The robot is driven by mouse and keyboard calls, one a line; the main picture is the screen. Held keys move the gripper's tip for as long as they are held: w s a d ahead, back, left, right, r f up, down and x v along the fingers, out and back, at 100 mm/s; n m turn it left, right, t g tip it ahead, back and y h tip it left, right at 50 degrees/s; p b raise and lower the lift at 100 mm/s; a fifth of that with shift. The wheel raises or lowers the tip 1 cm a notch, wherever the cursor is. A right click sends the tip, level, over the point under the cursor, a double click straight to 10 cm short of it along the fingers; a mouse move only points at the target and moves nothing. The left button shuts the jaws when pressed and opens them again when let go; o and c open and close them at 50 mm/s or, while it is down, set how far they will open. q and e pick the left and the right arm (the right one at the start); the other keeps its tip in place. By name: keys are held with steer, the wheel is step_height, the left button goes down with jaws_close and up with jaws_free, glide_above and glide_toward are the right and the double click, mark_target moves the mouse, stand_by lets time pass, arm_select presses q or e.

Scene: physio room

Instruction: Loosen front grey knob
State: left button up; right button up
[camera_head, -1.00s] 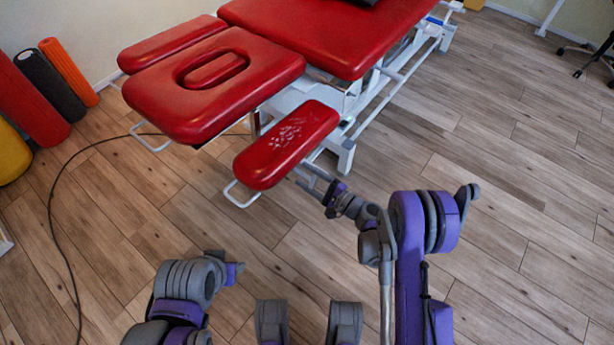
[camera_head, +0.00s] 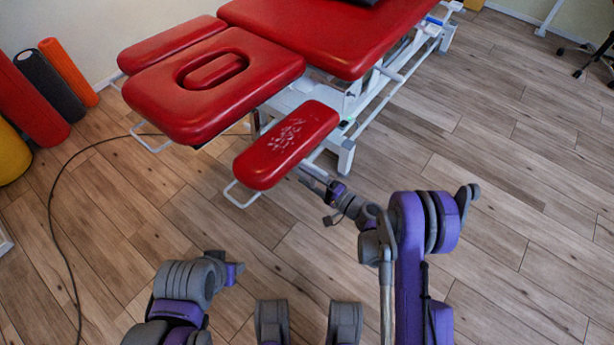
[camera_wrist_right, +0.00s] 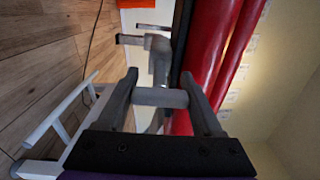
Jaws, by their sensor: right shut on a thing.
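My right gripper (camera_head: 312,172) is beside the near red armrest pad (camera_head: 287,146) of the treatment table, low at its right side. In the right wrist view, my right gripper (camera_wrist_right: 163,88) has its two dark fingers on either end of a grey knob (camera_wrist_right: 160,97), shut on it. The knob looks like a short grey bar across the fingers. A grey metal bracket (camera_wrist_right: 158,50) shows just beyond it. In the head view the knob cannot be made out behind the gripper and pad.
The red headrest with a slot (camera_head: 215,112) and the main red table top (camera_head: 330,28) lie beyond. A white wire handle (camera_head: 243,198) sticks out under the pad. A black cable (camera_head: 58,215) runs over the floor at left.

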steer(key=o, duration=1.4)
steer(key=shift+c, duration=0.2)
steer(key=p+v, duration=0.2)
steer(key=v, duration=0.9)
steer(key=shift+a, duration=0.1)
